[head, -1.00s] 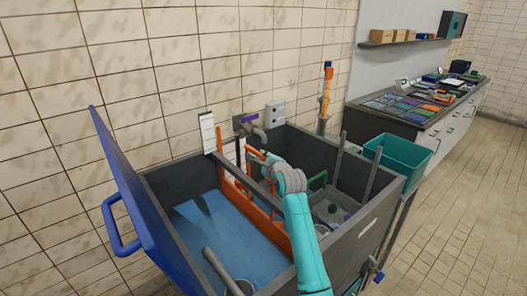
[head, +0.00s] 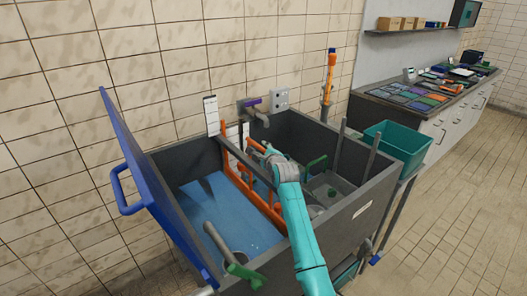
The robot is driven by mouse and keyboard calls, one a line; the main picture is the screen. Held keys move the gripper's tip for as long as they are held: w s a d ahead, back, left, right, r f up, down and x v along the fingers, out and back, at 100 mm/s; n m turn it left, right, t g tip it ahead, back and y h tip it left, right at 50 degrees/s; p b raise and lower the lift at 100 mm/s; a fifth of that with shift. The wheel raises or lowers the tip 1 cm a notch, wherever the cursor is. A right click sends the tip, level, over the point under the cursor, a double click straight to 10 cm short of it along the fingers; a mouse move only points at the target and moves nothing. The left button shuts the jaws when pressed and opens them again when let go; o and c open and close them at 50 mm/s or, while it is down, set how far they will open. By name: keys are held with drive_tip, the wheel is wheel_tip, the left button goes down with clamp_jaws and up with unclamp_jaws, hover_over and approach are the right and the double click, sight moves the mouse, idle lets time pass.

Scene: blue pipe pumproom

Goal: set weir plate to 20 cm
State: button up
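The orange weir plate (head: 246,186) stands across the inside of a grey tank (head: 352,208), with blue water (head: 212,218) on its left. A white scale board (head: 211,115) rises at the tank's back wall near the plate's far end; its marks are too small to read. My teal arm reaches over the tank from the front. My gripper (head: 259,149) is at the plate's far upper part, by an orange bar. The wrist largely hides the fingers, so I cannot tell whether they are open or shut or touching the bar.
A blue lid (head: 150,185) stands open at the tank's left. A tap with a purple handle (head: 251,103) is on the back wall. A green handle (head: 245,275) is at the front edge. A teal bin (head: 398,146) is at the right. Open tiled floor (head: 450,220) lies right of the tank.

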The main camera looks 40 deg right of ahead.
drive_tip(key=v, duration=1.2)
drive_tip(key=shift+r, duration=0.1)
idle(0.4)
